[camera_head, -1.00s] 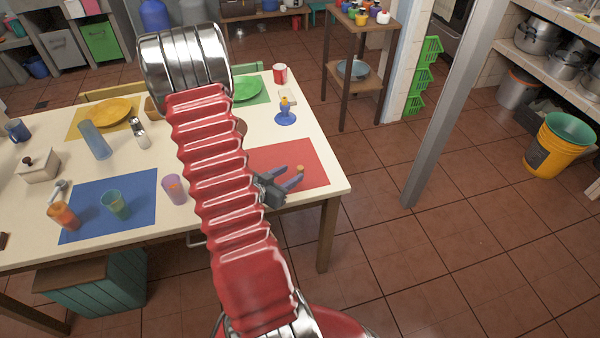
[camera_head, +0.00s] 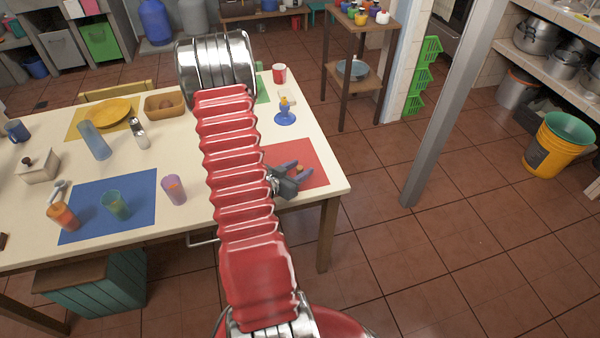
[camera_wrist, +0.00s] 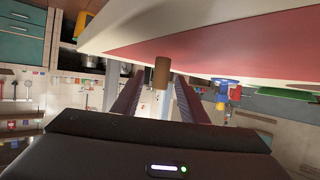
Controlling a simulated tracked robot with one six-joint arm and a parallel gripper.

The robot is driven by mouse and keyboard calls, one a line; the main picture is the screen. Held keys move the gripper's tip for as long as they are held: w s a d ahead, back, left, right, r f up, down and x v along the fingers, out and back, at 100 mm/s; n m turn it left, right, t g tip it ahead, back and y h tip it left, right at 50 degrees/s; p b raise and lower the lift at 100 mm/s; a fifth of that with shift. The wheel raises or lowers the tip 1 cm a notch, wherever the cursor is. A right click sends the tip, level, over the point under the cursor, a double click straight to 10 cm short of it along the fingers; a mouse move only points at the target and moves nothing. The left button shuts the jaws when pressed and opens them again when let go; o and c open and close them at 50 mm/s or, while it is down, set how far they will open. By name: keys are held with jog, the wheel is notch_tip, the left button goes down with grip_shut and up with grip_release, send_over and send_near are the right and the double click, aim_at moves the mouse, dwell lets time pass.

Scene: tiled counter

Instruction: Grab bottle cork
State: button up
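The cork (camera_wrist: 162,72) is a small brown cylinder. In the wrist view it stands out from the red mat, which shows at the top of the picture. In the head view the cork (camera_head: 299,168) is a small orange-tan spot at my gripper's fingertips. My gripper (camera_head: 298,173) is open over the right part of the red placemat (camera_head: 318,171). In the wrist view its two dark fingers lie on either side of the cork, with a gap visible on both sides. I cannot tell how far the cork sits between them.
A blue stand with a yellow top (camera_head: 285,112) is behind my gripper on the table (camera_head: 200,220). A purple cup (camera_head: 173,189) stands left of my arm. A red mug (camera_head: 279,73) is at the far edge. Floor right of the table is clear.

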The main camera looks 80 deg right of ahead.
jog(key=shift+s+d+f, duration=0.1)
jog(key=shift+d+f, duration=0.05)
jog(key=shift+d, duration=0.05)
jog(key=shift+c, duration=0.4)
grip_shut()
dwell(0.3)
